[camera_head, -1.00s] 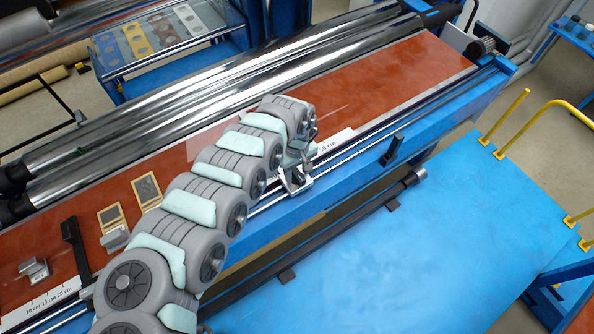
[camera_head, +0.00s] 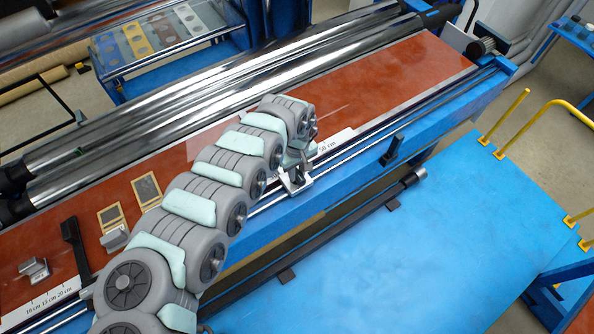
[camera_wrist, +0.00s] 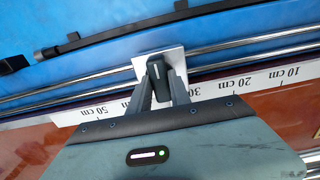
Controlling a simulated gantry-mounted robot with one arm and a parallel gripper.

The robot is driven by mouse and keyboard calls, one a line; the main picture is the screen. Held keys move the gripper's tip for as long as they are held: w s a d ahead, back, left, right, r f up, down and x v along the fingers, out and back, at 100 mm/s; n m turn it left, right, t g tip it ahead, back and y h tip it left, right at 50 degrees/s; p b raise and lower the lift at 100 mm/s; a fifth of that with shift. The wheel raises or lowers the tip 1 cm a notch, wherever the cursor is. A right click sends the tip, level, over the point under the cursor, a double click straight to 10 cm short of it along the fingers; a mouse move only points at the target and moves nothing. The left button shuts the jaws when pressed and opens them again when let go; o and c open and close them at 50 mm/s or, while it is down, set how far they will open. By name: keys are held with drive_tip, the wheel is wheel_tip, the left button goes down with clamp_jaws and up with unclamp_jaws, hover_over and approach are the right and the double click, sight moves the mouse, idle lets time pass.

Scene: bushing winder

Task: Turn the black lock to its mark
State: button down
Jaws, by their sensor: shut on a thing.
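The black lock (camera_wrist: 157,72) is a small dark lever on a pale metal plate (camera_wrist: 177,58) that sits across the chrome rails. In the wrist view it stands between the two fingertips of my gripper (camera_wrist: 158,84), which are shut on it. The lock looks roughly in line with the fingers, tilted a little. In the head view my gripper (camera_head: 297,180) is at the rail on the near side of the red board, and my arm and fingers mostly hide the lock there. I cannot make out its mark.
A white centimetre scale (camera_wrist: 210,90) runs beside the rails. A black handle (camera_head: 392,150) stands on the blue beam to the right of my gripper. A black bar (camera_head: 340,218) runs below the beam. Large chrome rollers (camera_head: 230,90) lie behind the red board (camera_head: 370,95).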

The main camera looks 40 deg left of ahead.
drive_tip(key=shift+r, duration=0.1)
drive_tip(key=m+p, duration=0.2)
drive_tip(key=shift+r+m, duration=0.15)
drive_tip(key=shift+m, duration=0.25)
drive_tip(key=m+p, duration=0.2)
drive_tip(key=m, duration=0.3)
drive_tip(key=shift+p, duration=0.4)
drive_tip(key=m+p, duration=0.1)
drive_tip(key=m, duration=0.3)
drive_tip(key=shift+m, duration=0.4)
drive_tip(key=m, duration=0.5)
drive_tip(key=shift+f+p, duration=0.2)
drive_tip(key=shift+p, duration=0.15)
drive_tip(key=shift+m, duration=0.3)
drive_tip(key=c, duration=1.2)
unclamp_jaws()
drive_tip(key=shift+r, duration=0.15)
